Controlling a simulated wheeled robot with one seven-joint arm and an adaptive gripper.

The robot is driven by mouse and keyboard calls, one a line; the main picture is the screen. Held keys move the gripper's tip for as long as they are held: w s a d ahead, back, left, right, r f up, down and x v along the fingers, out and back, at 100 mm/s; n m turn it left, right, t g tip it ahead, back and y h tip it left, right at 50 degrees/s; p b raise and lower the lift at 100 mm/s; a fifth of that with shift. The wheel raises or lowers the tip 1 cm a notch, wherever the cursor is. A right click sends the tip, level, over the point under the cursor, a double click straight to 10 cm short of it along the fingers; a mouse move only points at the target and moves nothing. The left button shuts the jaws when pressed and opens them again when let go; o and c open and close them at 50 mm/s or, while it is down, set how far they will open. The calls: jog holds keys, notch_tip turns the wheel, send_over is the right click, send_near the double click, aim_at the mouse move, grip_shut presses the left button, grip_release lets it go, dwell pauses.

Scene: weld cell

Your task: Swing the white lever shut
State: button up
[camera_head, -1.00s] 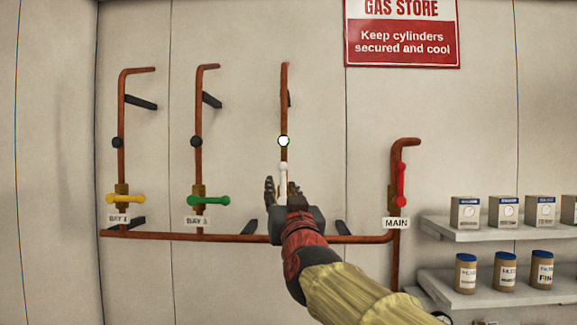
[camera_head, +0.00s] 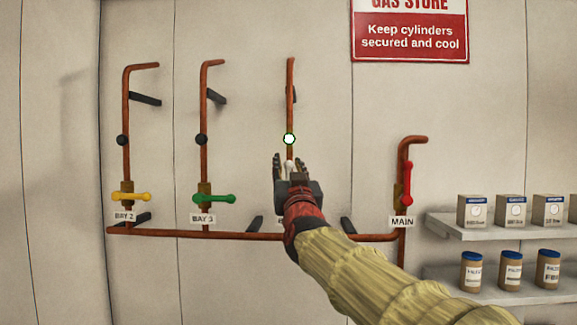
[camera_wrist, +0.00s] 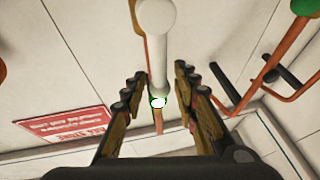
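The white lever (camera_head: 289,166) is on the third copper pipe from the left and points upright along it. In the head view only a short piece shows between my fingers; my gripper hides the rest and its valve. In the wrist view the white lever (camera_wrist: 157,55) runs between my two fingers, with a rounded white end nearer the camera. My gripper (camera_head: 290,158) is open, one finger on each side of the lever, with visible gaps in the wrist view (camera_wrist: 157,78). A glowing white disc with a green rim (camera_head: 289,139) sits on the pipe just above.
A yellow lever (camera_head: 130,197) and a green lever (camera_head: 215,199) lie crosswise on pipes at left. A red lever (camera_head: 408,185) stands upright at the MAIN pipe, right. Black brackets stick out from the wall. Shelves (camera_head: 475,232) with boxes and jars are at far right.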

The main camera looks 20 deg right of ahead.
grip_shut()
dwell(0.8)
